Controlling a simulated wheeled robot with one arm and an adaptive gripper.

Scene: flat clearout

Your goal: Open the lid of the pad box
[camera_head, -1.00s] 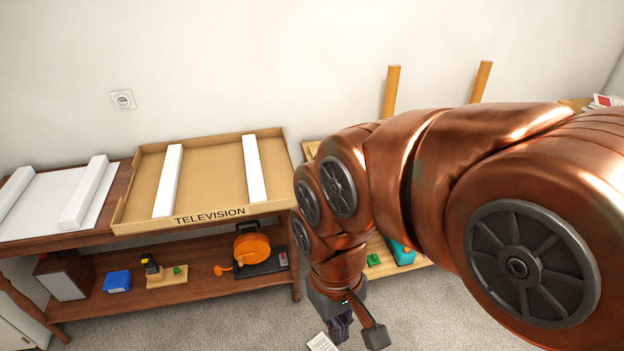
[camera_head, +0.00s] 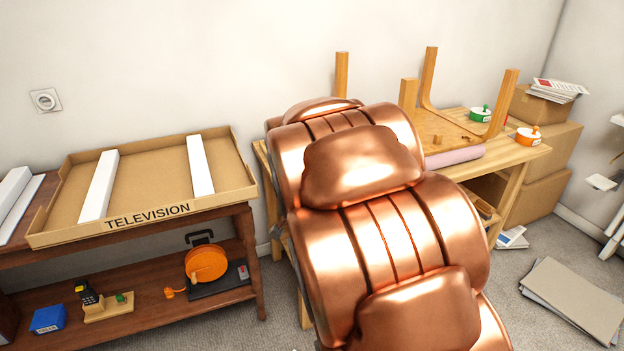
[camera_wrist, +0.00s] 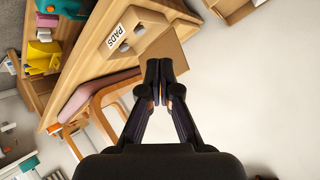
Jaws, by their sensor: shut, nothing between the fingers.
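The pad box (camera_wrist: 148,24) is a tan cardboard box with a white PADS label, seen at the top of the wrist view on the wooden workbench (camera_wrist: 87,42). A tan panel of it reaches toward my fingertips; I cannot tell whether this is the lid or a side. My gripper (camera_wrist: 160,98) is shut and empty, its tips overlapping the lower edge of that panel in the picture. I cannot tell whether they touch it. In the head view my arm hides the box and the gripper.
An upturned wooden stool (camera_head: 443,133) with a pink seat stands on the workbench, beside a green tin (camera_head: 481,114) and an orange tin (camera_head: 528,136). The TELEVISION carton (camera_head: 150,212) lies on the brown table to the left. Flat cardboard (camera_head: 575,298) lies on the floor at right.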

